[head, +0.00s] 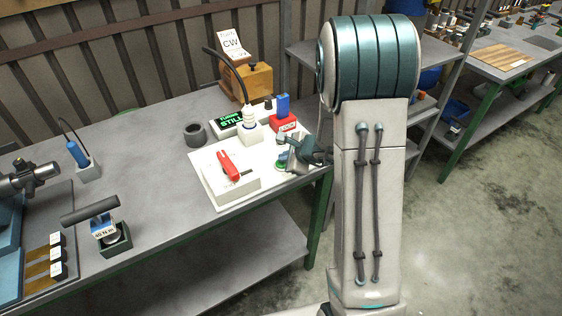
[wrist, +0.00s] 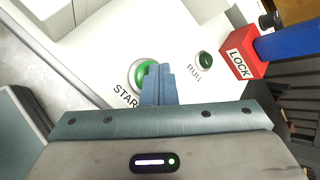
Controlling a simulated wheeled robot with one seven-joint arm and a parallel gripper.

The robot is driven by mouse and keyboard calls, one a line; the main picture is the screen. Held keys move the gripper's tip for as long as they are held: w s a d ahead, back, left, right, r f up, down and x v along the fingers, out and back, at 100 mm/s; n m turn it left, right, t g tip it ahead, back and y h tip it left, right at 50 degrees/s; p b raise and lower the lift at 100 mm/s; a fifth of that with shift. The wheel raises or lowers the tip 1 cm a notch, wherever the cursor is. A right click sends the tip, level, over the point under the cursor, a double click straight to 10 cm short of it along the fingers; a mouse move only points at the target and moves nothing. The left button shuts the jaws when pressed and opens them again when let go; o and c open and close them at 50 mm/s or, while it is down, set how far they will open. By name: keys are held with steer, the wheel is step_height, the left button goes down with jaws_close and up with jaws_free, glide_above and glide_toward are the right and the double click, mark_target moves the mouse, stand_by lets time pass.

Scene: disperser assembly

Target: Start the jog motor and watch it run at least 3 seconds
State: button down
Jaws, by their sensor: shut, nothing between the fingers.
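The green START button (wrist: 140,73) is on a white panel (wrist: 105,50). My gripper (wrist: 157,70) is shut and empty, its fingertips covering the button's right part. I cannot tell whether they touch or press it. In the head view my gripper (head: 288,162) is at the panel's right side, and the motor's start area is partly hidden. A dark green RUN lamp (wrist: 205,60) shows no clear glow. The display (head: 230,120) shows green text that reads "STILL" on its lower line.
A red LOCK block (wrist: 240,55) with a blue part (wrist: 290,42) stands right of the RUN lamp. A red lever (head: 229,166) on a white box is left of my gripper. A dark ring (head: 195,134) and a wooden box (head: 252,80) with a "CW" card are behind.

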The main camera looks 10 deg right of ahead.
steer(key=shift+f+b, duration=0.3)
steer(key=shift+f, duration=0.05)
steer(key=shift+r, duration=0.15)
stand_by(0.4)
steer(key=shift+r+p, duration=0.85)
steer(key=shift+r, duration=0.3)
step_height(320, 180, up, 5)
steer(key=p, duration=0.3)
stand_by(0.5)
